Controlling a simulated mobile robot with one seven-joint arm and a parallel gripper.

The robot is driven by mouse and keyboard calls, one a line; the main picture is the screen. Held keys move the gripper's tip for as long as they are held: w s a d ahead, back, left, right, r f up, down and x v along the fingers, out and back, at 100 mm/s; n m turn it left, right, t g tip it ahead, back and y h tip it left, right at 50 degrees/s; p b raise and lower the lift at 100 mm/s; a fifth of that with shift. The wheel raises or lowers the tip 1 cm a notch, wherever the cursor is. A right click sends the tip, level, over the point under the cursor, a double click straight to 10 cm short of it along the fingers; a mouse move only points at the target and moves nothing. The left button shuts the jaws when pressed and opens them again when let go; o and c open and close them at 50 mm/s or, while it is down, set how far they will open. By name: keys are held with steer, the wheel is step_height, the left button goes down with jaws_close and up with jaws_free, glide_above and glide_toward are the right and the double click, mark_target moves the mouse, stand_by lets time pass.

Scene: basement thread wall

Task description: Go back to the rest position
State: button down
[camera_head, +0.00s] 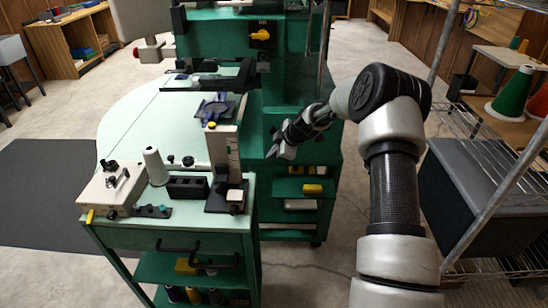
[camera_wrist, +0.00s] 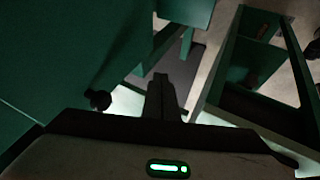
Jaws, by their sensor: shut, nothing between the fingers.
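My gripper (camera_head: 276,151) is at the end of my arm, in front of the green machine's lower cabinet and to the right of the small green cart. It is shut and empty, with its fingers pointing left and down in the head view. In the wrist view the shut fingers (camera_wrist: 162,82) show at the centre, dark against the floor, with green panels around them. No object is between the fingers. My arm comes in from the right of the head view, bent at the elbow.
A green cart (camera_head: 180,238) with a cone of thread (camera_head: 155,167) and small tools stands front left. The green machine (camera_head: 285,85) stands behind it, with a pale round table (camera_head: 130,115). A wire shelf (camera_head: 495,170) with a dark box (camera_head: 470,195) is close on the right.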

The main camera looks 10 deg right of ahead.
steer(key=s+a+r+m+g+h, duration=0.1)
steer(key=s+r+m+h, duration=0.15)
steer(key=s+r, duration=1.05)
steer(key=s+a+r+m+h, duration=0.1)
steer(key=s+r+m, duration=0.3)
steer(key=s+r, duration=0.8)
steer(key=s+d+r+m, duration=0.15)
steer(key=s+m, duration=0.35)
steer(key=s, duration=0.5)
steer(key=s+d+r+m, duration=0.15)
steer(key=s+m, duration=0.25)
steer(key=s, duration=0.7)
step_height(320, 180, up, 15)
steer(key=p, duration=1.4)
steer(key=shift+w+a+h, duration=0.2)
steer(key=shift+a+h, duration=0.15)
